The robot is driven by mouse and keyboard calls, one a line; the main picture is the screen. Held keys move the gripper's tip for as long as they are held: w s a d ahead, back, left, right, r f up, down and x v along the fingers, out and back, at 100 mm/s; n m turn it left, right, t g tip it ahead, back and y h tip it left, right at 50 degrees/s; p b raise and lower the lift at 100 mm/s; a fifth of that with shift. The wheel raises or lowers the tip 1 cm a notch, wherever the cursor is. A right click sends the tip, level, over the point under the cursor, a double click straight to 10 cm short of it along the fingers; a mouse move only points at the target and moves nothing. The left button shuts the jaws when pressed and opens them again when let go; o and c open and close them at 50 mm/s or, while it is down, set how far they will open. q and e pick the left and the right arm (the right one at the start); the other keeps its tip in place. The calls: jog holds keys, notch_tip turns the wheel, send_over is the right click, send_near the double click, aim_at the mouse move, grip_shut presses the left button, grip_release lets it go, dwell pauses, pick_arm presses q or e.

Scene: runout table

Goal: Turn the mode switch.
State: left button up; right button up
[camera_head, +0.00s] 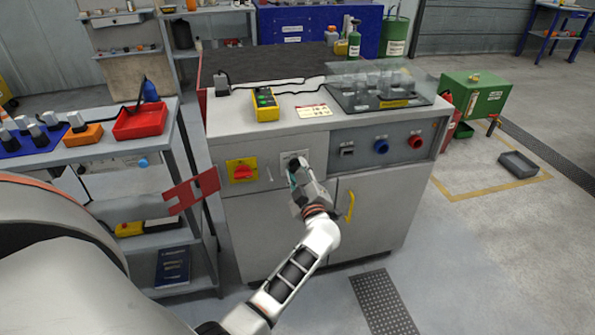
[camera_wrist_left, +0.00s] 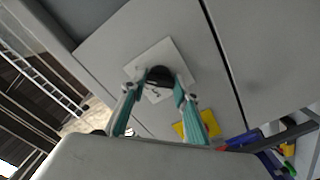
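The mode switch (camera_wrist_left: 160,76) is a dark round knob on a white square plate, seen in the left wrist view. In the head view its plate (camera_head: 294,156) shows on the upper front of the grey cabinet, and my gripper hides most of the knob. My left gripper (camera_head: 293,172) is right in front of the plate. In the left wrist view the teal fingers of my left gripper (camera_wrist_left: 157,88) stand apart, one on each side of the knob. I cannot tell whether they touch it. My right gripper is not in view.
A red rotary switch on a yellow plate (camera_head: 242,171) is left of my gripper. Blue (camera_head: 381,146) and red (camera_head: 415,141) knobs sit farther right. A shelf with a red tray (camera_head: 140,121) stands left.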

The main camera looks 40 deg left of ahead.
pick_arm(q)
jog(key=shift+c, duration=1.1)
jog(key=shift+n+p, duration=0.3)
jog(key=shift+n, duration=1.6)
jog(key=n, duration=0.5)
jog(key=shift+f+n, duration=0.1)
jog(key=shift+n, duration=0.2)
jog(key=n+b, duration=0.1)
jog(key=n, duration=0.3)
jog(key=shift+f, duration=0.1)
jog(key=shift+n+b, duration=0.55)
jog(key=shift+n, duration=1.75)
jog(key=o, duration=1.1)
jog(key=shift+r, duration=0.2)
